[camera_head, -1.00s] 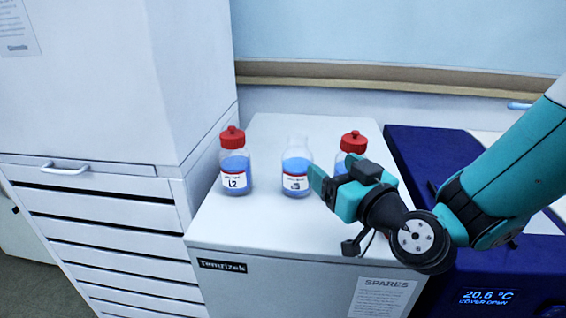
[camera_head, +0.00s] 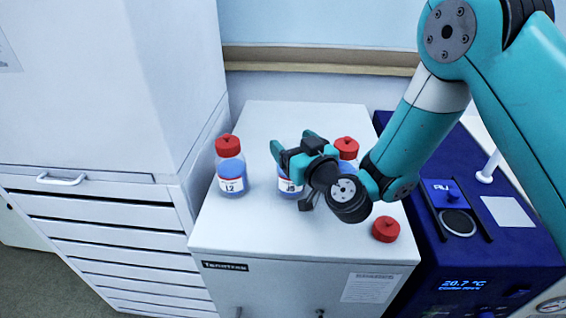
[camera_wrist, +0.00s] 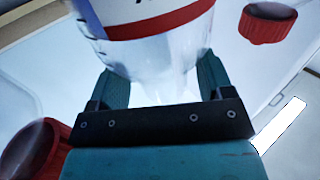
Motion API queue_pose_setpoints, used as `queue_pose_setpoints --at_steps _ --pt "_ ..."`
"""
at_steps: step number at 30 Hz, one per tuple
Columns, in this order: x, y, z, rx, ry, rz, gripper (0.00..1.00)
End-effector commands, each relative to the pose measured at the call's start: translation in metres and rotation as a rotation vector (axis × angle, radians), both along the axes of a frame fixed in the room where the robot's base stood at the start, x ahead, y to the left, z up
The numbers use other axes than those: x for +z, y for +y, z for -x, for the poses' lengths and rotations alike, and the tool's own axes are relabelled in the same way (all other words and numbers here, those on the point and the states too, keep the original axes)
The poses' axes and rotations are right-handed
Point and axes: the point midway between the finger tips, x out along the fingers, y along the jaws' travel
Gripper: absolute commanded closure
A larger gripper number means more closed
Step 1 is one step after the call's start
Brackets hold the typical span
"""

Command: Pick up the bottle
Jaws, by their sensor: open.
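Three clear bottles with blue liquid stand on the white cabinet top. The left bottle (camera_head: 232,174) has a red cap and a label reading L2. The middle bottle (camera_head: 289,188) showed no cap earlier; its top is now hidden behind my gripper. The right bottle (camera_head: 347,147) has a red cap and is mostly hidden by my arm. My gripper (camera_head: 293,143) is open at the middle bottle. In the wrist view a bottle with a red-edged label (camera_wrist: 160,30) stands between the fingers of my gripper (camera_wrist: 163,82). Whether they touch it is unclear.
A loose red cap (camera_head: 385,229) lies on the white cabinet (camera_head: 300,250) near its right front. A blue instrument (camera_head: 470,240) stands at the right. A white drawer unit (camera_head: 120,220) stands at the left, and the wall is behind.

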Motion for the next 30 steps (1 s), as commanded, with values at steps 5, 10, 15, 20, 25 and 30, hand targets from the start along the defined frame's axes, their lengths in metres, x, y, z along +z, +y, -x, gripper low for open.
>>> queue_pose_setpoints --at_steps 5,10,15,20,25,30 --pt "-0.001 0.003 0.001 0.006 -0.003 -0.001 0.26" --pt "-0.001 0.004 0.002 0.008 -0.003 -0.002 0.63" --pt "0.0 0.004 0.001 0.007 -0.003 -0.002 1.0" --pt "0.001 0.003 0.001 0.005 -0.003 -0.002 1.0" --pt "0.002 0.003 0.001 0.004 -0.003 -0.003 1.0" --pt "0.013 0.002 0.001 0.004 -0.003 -0.003 1.0"
